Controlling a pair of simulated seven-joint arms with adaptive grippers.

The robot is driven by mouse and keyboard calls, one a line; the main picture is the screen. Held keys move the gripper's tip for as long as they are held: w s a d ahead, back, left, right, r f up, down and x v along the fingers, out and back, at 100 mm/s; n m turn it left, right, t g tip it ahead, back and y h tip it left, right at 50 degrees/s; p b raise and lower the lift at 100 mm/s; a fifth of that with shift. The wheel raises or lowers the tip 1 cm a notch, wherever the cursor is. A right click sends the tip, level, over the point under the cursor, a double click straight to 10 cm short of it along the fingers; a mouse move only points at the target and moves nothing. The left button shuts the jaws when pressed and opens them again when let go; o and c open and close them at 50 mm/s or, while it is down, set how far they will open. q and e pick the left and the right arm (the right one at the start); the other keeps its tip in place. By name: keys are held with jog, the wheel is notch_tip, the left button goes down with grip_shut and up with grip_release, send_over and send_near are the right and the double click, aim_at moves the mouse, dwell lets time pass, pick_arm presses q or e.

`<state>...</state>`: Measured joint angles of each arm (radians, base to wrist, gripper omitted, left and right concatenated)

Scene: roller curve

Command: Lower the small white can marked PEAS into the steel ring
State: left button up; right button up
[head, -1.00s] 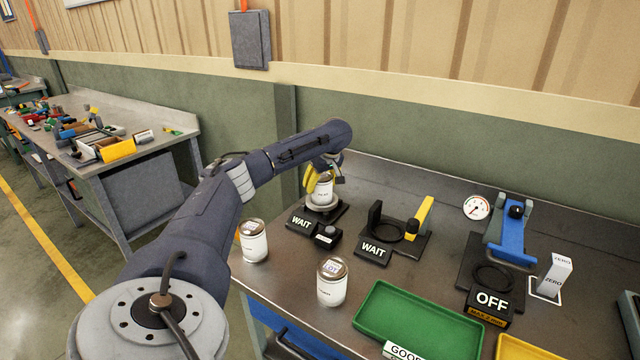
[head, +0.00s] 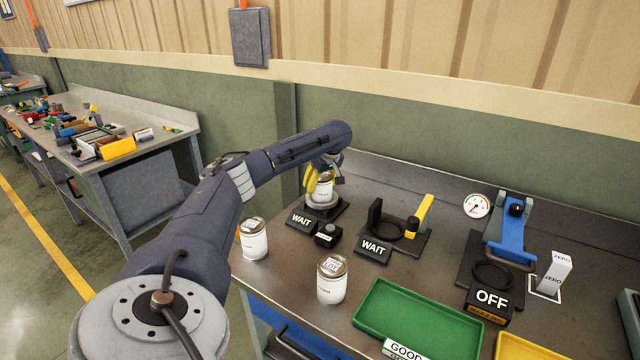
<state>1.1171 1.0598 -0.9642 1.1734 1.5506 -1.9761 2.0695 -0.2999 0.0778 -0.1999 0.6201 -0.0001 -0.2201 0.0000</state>
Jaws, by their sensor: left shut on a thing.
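My left gripper (head: 321,181) is shut on a small white can (head: 324,189) at the back left of the bench. The can is upright, with a dark printed label too small to read. It is at the steel ring (head: 322,203) on a dark base behind the left WAIT sign (head: 301,220). The can's lower end meets the ring in the picture; I cannot tell whether it is inside or just above. The fingers and wrist hide the can's top. My right gripper is not in view.
Two other white cans (head: 253,239) (head: 332,280) stand in front. A black button box (head: 327,235) is close by. To the right are a second WAIT station (head: 388,232), a blue clamp press (head: 511,238) with an OFF sign, and a green tray (head: 418,325).

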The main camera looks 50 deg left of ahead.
pick_arm(q)
jog(key=shift+f, duration=0.55)
dwell(0.9)
dwell(1.7)
jog(key=shift+r, duration=3.75)
